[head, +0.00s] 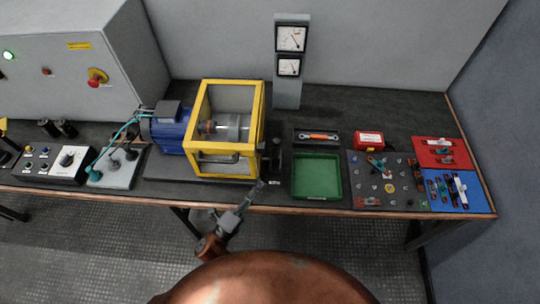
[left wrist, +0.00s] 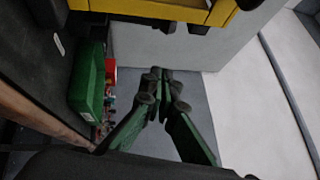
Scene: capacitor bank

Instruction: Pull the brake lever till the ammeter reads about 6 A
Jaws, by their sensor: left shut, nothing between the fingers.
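Two dial gauges stand on a grey post, an upper one (head: 291,39) and a lower one (head: 289,67); their markings are too small to read or to tell which is the ammeter. A blue motor (head: 172,131) sits beside a yellow guard frame (head: 203,116). A dark upright part (head: 278,160) right of the frame may be the brake lever; I cannot tell for sure. My left gripper (head: 257,188) is at the bench's front edge, below the frame's front right corner. In the left wrist view its fingers (left wrist: 160,78) are shut and empty. My right gripper is not in view.
A green tray (head: 317,197) lies right of the frame, also in the left wrist view (left wrist: 80,112). A dark panel with small parts (head: 370,202), red and blue mats fill the right. A grey cabinet (head: 115,60) stands left.

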